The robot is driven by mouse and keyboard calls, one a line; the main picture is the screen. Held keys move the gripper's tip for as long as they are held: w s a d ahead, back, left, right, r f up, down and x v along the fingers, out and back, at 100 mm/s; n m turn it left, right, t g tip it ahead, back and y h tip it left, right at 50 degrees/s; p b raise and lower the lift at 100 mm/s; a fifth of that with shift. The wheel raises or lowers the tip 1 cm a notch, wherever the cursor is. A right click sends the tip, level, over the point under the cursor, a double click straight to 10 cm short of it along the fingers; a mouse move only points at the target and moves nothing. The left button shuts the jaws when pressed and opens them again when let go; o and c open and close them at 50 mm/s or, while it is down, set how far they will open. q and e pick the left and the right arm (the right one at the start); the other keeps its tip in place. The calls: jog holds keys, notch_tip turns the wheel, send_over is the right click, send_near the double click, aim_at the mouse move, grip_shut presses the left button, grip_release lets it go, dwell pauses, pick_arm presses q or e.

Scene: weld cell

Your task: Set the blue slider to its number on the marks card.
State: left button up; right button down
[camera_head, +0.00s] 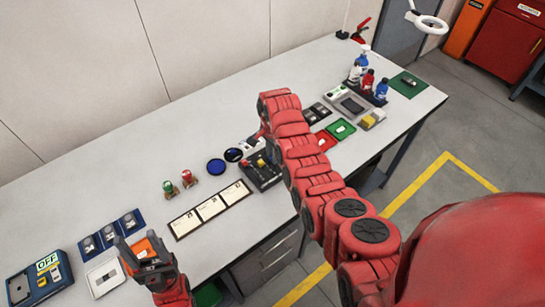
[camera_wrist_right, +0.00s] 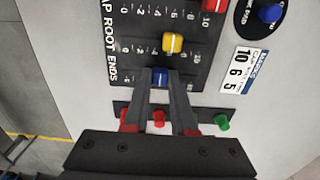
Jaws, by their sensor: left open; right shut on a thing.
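The slider panel (camera_wrist_right: 140,30) shows a red slider (camera_wrist_right: 214,5) by the 10, a yellow slider (camera_wrist_right: 173,43) about under the 6, and a blue slider (camera_wrist_right: 160,77) in the lowest row. My right gripper (camera_wrist_right: 160,86) is shut on the blue slider. The blue knob sits a little left of the yellow one, about between 4 and 6; its nearest numbers are hidden by the fingers. The marks card (camera_wrist_right: 243,70) beside the panel reads 10, 6, 5. In the head view the panel (camera_head: 263,178) is partly behind my right arm. My left gripper (camera_head: 138,257) is open and empty.
A round black dial with a blue knob (camera_wrist_right: 270,13) and a strip with red and green buttons (camera_wrist_right: 222,123) lie close to the right gripper. Three cards (camera_head: 210,208) lie left of the panel.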

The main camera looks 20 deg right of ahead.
jog(key=c, duration=0.7)
grip_release()
jog(key=shift+w+r+b, duration=0.1)
jog(key=shift+r+b, duration=0.3)
jog(key=shift+r, duration=0.15)
notch_tip(320, 180, up, 6)
jog(key=shift+d+f, duration=0.1)
jog(key=shift+f, duration=0.05)
notch_tip(320, 180, up, 11)
jog(key=p, duration=0.6)
jog(key=shift+f, duration=0.2)
